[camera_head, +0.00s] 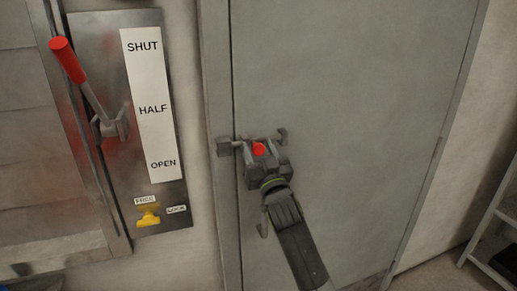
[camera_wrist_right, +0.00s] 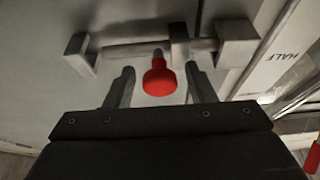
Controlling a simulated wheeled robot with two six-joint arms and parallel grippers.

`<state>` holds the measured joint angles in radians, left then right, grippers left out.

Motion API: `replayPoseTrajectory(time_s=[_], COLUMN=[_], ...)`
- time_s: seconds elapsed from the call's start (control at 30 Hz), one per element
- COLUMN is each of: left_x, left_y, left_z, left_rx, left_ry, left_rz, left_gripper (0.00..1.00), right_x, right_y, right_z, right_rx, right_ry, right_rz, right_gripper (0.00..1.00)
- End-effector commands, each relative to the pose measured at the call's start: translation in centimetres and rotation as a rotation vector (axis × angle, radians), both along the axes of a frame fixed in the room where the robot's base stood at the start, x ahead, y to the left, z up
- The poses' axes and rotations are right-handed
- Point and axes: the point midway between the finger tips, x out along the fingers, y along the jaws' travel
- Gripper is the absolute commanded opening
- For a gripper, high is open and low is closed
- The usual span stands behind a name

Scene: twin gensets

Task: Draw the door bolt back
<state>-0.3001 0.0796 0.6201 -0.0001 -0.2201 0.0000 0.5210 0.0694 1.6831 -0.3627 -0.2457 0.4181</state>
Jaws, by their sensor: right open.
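The door bolt (camera_wrist_right: 135,50) is a grey horizontal bar held in grey brackets on the grey door (camera_head: 340,90). It has a red knob (camera_wrist_right: 159,77), which also shows in the head view (camera_head: 259,149). In the head view the bolt's left end is at a bracket (camera_head: 224,147) on the door frame. My right gripper (camera_wrist_right: 159,86) is open, with one finger on each side of the red knob and a visible gap to each. It holds nothing. My gripper body hides part of the bolt in the head view. My left gripper is not in view.
Left of the door is a metal panel (camera_head: 167,208) with a red-handled lever (camera_head: 68,62), its handle up near SHUT. A shelf rack (camera_head: 496,225) stands at the right. The door face is otherwise clear.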

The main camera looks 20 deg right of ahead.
Motion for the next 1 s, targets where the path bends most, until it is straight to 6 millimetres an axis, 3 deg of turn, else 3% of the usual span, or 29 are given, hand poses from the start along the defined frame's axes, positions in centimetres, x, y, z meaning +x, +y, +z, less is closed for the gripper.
replayPoseTrajectory(time_s=[0.23, 0.63, 0.83, 1.0], left_x=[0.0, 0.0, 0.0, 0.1], left_y=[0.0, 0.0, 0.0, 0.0], left_z=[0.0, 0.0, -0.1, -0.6], left_rx=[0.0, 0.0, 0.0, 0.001], left_ry=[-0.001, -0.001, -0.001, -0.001], left_rz=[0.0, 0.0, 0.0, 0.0], left_gripper=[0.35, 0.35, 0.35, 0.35], right_x=[0.1, 0.1, 0.1, 0.2], right_y=[0.0, 0.0, -0.4, -2.8], right_z=[0.0, 0.0, -0.1, -0.2], right_rx=[-0.001, -0.001, -0.003, -0.006], right_ry=[0.0, 0.0, 0.001, 0.0], right_rz=[0.0, 0.0, -0.001, -0.004], right_gripper=[0.5, 0.0, 0.0, 0.0])
